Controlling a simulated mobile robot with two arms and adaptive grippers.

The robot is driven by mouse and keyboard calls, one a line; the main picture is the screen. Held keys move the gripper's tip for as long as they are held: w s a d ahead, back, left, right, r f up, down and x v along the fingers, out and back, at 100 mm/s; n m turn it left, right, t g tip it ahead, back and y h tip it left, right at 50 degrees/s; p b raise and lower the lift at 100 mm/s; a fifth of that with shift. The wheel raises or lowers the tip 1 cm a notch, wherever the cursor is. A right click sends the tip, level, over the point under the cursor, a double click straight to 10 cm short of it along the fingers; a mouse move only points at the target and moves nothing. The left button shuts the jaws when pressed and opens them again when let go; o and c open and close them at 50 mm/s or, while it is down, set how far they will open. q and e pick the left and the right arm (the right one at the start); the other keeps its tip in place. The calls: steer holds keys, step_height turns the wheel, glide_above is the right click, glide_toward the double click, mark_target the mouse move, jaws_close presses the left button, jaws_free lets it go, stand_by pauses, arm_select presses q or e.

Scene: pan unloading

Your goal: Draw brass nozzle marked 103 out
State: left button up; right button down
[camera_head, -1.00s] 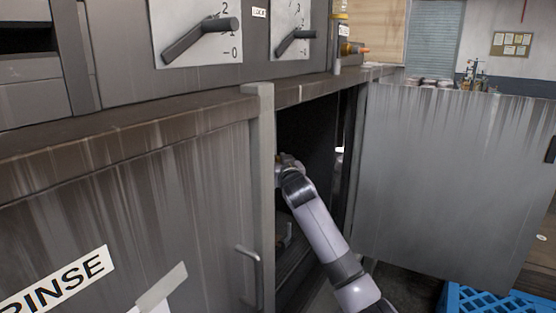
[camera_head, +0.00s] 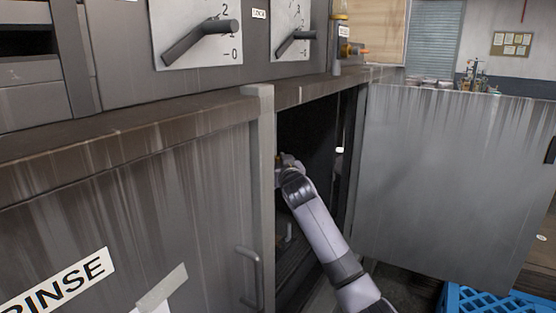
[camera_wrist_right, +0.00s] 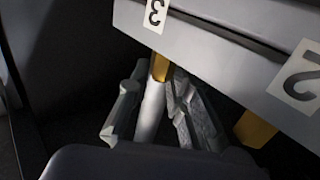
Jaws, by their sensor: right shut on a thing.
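My right arm reaches into the open cabinet (camera_head: 322,130) in the head view, and its gripper is hidden inside. In the right wrist view my right gripper (camera_wrist_right: 152,108) has its two grey fingers on either side of a slim, pale, rod-like part. The brass nozzle (camera_wrist_right: 160,68) shows as a yellow piece at the top of that part, just below a label with a "3" (camera_wrist_right: 156,14). No full "103" is readable. The fingers are shut on this part, which still meets the grey bar (camera_wrist_right: 215,50) above. My left gripper is not in view.
A second brass piece (camera_wrist_right: 255,130) sits below a label with a "2" (camera_wrist_right: 300,75). The open cabinet door (camera_head: 450,180) stands to the right of my arm. The door post (camera_head: 262,190) is close on the left. A blue crate (camera_head: 490,300) is on the floor.

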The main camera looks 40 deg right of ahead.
steer(key=shift+r+p, duration=0.6)
steer(key=shift+r, duration=0.1)
steer(key=shift+r+p, duration=1.65)
steer(key=shift+r, duration=0.2)
steer(key=shift+f, duration=0.15)
